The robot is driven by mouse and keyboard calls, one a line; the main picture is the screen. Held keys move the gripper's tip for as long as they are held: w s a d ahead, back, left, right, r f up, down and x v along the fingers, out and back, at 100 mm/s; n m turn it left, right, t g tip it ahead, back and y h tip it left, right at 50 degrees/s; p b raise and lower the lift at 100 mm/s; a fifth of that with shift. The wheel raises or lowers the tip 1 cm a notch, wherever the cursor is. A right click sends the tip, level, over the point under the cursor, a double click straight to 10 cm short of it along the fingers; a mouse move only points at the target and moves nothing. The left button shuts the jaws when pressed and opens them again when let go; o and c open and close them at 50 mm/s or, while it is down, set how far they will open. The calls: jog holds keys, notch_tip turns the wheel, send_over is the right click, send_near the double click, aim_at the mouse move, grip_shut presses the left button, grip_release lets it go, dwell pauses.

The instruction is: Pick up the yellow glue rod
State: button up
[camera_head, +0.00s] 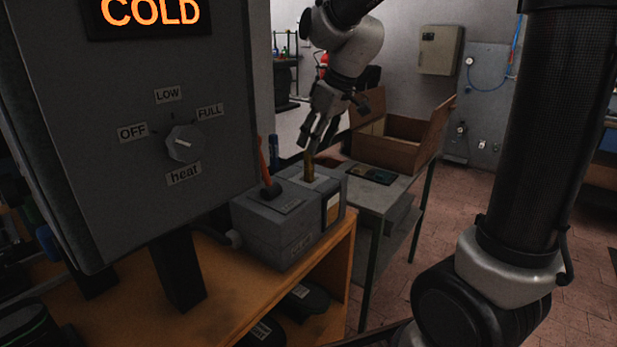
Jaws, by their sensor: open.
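The yellow glue rod (308,167) stands upright in the top of a grey box-shaped unit (272,236) on the wooden bench. Its lower end is hidden inside the unit. My gripper (316,143) points down just above and slightly to the right of the rod's top, with its fingers apart. I cannot tell whether a finger touches the rod or only overlaps it in the view.
An orange-handled lever (264,163) rises from the unit, left of the rod. The large grey press housing (140,130), with a heat knob (184,143) and a COLD display (150,12), fills the left. An open cardboard box (392,152) and a dark tray (371,175) sit behind.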

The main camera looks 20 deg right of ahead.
send_over(309, 177)
jog(key=w, duration=0.1)
notch_tip(309, 177, down, 5)
jog(key=shift+w+d+r, duration=0.1)
jog(key=shift+w+d, duration=0.05)
grip_shut()
